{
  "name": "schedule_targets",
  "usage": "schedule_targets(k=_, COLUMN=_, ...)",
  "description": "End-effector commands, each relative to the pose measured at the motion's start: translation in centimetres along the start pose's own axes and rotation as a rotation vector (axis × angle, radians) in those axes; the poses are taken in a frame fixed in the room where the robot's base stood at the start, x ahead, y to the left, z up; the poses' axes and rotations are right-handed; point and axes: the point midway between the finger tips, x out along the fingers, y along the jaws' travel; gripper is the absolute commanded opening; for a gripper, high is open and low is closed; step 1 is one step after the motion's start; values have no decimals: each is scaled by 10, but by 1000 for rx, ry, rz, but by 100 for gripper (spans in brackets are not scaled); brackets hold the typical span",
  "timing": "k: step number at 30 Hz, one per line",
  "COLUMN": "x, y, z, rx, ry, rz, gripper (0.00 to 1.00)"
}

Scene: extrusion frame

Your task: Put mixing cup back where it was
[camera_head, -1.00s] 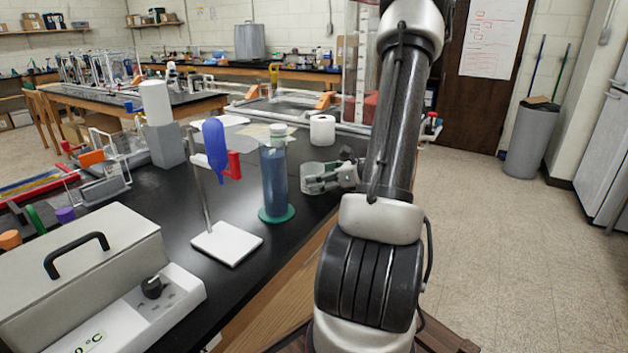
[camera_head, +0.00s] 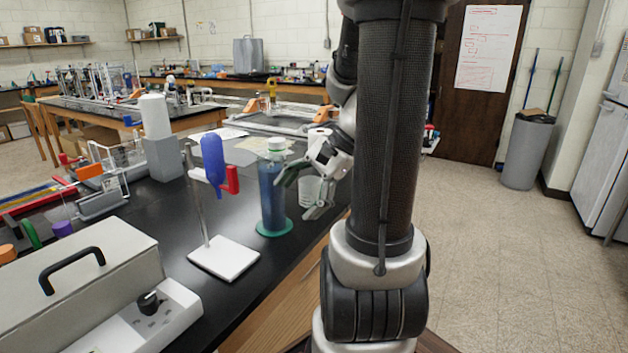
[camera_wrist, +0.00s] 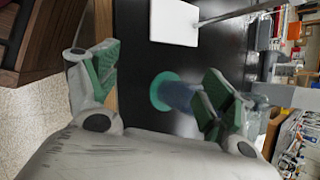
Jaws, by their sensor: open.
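A pale, translucent cup (camera_head: 309,190), which looks like the mixing cup, shows behind my gripper's fingers on the black bench, near its right edge. It is partly hidden, and I cannot tell whether the fingers touch it. My gripper (camera_head: 299,197) is open, with one finger beside the tall blue cylinder and the other lower, near the bench edge. In the wrist view, my spread gripper (camera_wrist: 158,92) has its green-padded fingers on either side of the picture. No cup is clear between them there.
The blue cylinder (camera_head: 271,195) with a white cap and green base stands close left of my gripper. A stand with a white base (camera_head: 224,258) holds a blue funnel (camera_head: 213,160). A grey heater box (camera_head: 75,285) fills the front left. Floor is free at right.

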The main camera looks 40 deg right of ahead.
Motion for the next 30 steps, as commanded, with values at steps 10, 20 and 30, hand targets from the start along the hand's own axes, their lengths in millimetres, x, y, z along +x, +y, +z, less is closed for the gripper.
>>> schedule_targets(k=10, x=-42, y=38, z=64, rx=-1034, ry=253, rz=363, gripper=82)
schedule_targets(k=20, x=-68, y=36, z=72, rx=-1456, ry=391, rz=457, gripper=82)
schedule_targets(k=30, x=-69, y=36, z=72, rx=-1461, ry=393, rz=460, gripper=82)
